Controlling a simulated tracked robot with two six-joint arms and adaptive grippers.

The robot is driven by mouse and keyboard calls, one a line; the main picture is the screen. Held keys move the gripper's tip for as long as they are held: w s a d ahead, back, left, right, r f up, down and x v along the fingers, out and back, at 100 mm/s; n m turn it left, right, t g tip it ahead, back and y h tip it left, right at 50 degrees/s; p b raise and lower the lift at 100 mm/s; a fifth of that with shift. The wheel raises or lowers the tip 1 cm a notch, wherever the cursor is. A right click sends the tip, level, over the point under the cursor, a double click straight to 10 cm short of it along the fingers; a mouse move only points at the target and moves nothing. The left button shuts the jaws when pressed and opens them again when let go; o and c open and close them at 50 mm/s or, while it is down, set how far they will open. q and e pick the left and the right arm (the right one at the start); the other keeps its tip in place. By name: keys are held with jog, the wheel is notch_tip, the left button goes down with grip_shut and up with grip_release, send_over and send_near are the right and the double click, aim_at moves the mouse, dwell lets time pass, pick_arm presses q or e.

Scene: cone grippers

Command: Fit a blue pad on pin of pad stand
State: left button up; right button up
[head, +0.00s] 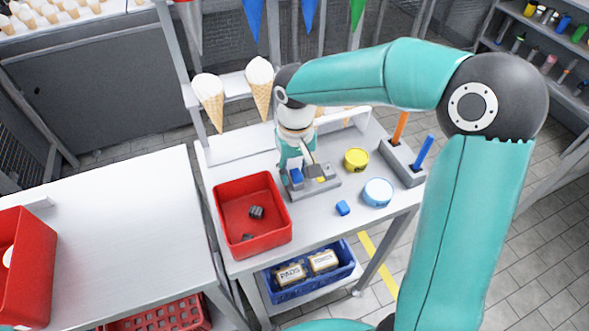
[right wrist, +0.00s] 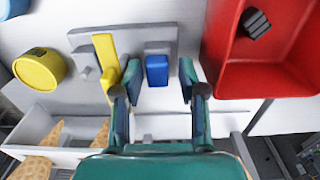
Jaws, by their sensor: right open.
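The grey pad stand (head: 325,190) lies on the white table, and it also shows in the right wrist view (right wrist: 130,42). A blue pad (right wrist: 157,72) is at one end of the stand, and it shows in the head view (head: 297,176). I cannot tell whether it is seated on a pin. A second blue pad (head: 342,208) lies loose on the table in front of the stand. My right gripper (head: 297,168) is open, with its fingers on either side of the stand's blue pad, apart from it in the right wrist view (right wrist: 160,82).
A red bin (head: 228,192) with dark pieces stands left of the stand. A yellow tub (head: 357,160), a white-and-blue tub (head: 378,192) and a grey holder (head: 402,163) with orange and blue sticks stand to the right. Ice-cream cones (head: 208,92) stand in a rack behind.

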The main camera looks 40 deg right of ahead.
jog(key=shift+d+r, duration=0.15)
jog(key=shift+d, duration=0.05)
jog(key=shift+o, duration=0.2)
jog(key=shift+r+p, duration=1.95)
jog(key=shift+r, duration=0.45)
jog(key=shift+s, duration=0.1)
